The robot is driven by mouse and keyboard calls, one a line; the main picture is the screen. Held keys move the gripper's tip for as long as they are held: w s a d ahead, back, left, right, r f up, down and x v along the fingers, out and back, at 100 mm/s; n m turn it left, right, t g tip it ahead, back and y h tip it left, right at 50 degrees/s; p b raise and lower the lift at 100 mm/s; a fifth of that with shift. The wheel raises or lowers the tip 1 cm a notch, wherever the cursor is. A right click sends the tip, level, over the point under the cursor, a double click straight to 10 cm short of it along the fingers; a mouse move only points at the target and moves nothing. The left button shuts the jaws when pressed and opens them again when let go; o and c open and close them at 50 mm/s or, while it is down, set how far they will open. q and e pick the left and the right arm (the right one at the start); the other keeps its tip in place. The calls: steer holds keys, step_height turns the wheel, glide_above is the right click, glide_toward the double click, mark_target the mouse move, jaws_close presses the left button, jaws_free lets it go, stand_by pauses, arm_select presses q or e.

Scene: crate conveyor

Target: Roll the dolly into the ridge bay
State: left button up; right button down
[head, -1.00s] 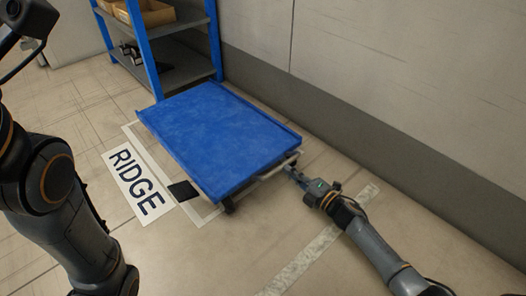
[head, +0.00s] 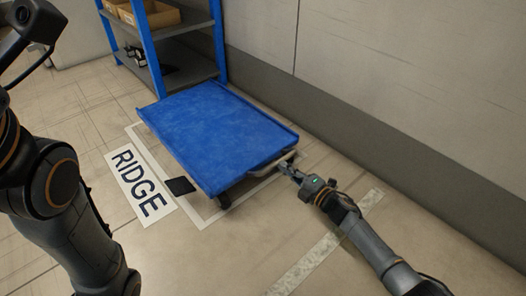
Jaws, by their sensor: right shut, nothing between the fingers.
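The dolly (head: 215,130) has a flat blue deck with low raised edges and a pale handle bar (head: 272,165) at its near right end. It stands over the ridge bay, a white tape outline (head: 205,218) on the floor beside a white RIDGE sign (head: 140,185). Tape shows along the dolly's left side and near end; the far end of the outline is hidden. My right gripper (head: 284,170) is shut and empty, with its fingertips at or against the handle bar; I cannot tell whether they touch. My left gripper is out of view; only the left arm shows.
A blue-framed shelf (head: 148,45) with boxes stands just beyond the dolly's far end. A grey wall (head: 400,90) runs along the right. A dark pad (head: 180,186) lies on the floor by the dolly's left side. A pale floor stripe (head: 325,245) crosses the clear near floor.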

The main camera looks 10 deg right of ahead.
steer(key=shift+b+x, duration=1.1)
steer(key=shift+x, duration=1.2)
steer(key=p+v, duration=0.4)
steer(key=v, duration=0.6)
steer(key=shift+p, duration=0.3)
